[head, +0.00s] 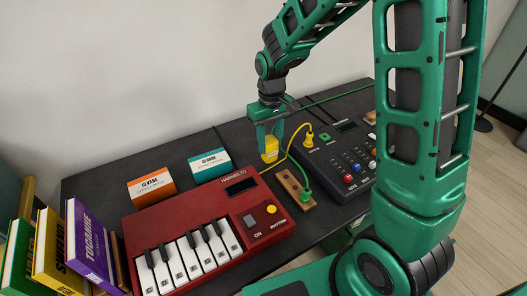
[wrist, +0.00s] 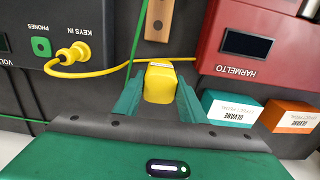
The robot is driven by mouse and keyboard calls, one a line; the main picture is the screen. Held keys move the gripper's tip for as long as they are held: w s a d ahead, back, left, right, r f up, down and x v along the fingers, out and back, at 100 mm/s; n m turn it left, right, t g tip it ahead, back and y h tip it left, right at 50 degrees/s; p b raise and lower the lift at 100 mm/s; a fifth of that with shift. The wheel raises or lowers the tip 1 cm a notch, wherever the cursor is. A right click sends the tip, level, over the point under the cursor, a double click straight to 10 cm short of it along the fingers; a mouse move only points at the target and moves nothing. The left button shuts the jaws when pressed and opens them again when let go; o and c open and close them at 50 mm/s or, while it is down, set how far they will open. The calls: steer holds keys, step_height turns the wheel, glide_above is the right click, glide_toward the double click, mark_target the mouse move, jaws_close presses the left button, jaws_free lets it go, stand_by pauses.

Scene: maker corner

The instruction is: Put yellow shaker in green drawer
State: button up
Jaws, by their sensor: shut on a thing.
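The yellow shaker (head: 269,150) is between the fingers of my gripper (head: 268,135), above the dark table behind the red keyboard. In the wrist view the shaker (wrist: 160,82) sits between the two green fingertips (wrist: 160,95), which are shut on it. In the head view its top is partly hidden by the fingers. I cannot tell whether its underside touches the table.
The red keyboard (head: 203,235), a teal box (head: 210,165), an orange box (head: 151,187), a wooden block (head: 295,188) and a black mixer (head: 335,158) surround my gripper. Yellow and green cables run close by. Books (head: 88,245) stand at the left.

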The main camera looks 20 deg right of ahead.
mark_target(270, 150)
steer(key=shift+f, duration=1.8)
steer(key=o, duration=1.1)
steer(key=shift+f, duration=0.15)
step_height(270, 150, up, 12)
steer(key=shift+r, duration=0.15)
